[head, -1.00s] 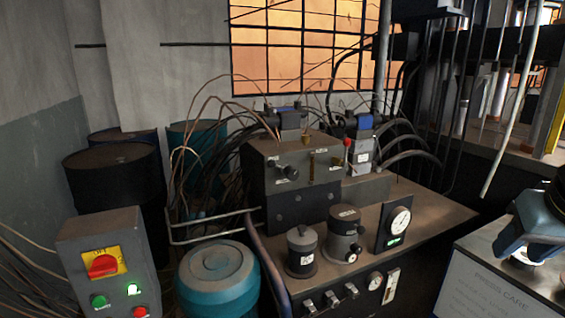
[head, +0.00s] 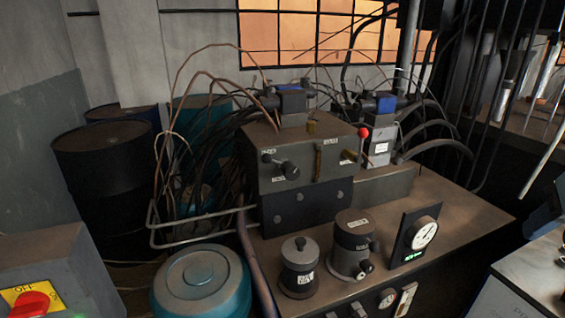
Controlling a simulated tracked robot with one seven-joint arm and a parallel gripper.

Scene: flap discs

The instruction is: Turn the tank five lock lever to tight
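A grey valve block (head: 298,158) stands on the brown metal bench (head: 447,201). Its front carries a black lever knob (head: 289,170), a brass upright piece (head: 318,160) and small labels too blurred to read. A red-ball lever (head: 363,133) stands up at the block's right end. In front are a short dark cylinder (head: 299,267) and a taller one (head: 350,243) with side knobs. I cannot tell which of these is the tank five lock lever. My gripper is not in view.
A pressure gauge (head: 424,233) stands right of the cylinders. A teal drum (head: 199,282) and a grey switch box (head: 65,268) with a red knob stand at front left. Dark drums (head: 104,172), loose cables and a bent rail (head: 195,241) crowd the left.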

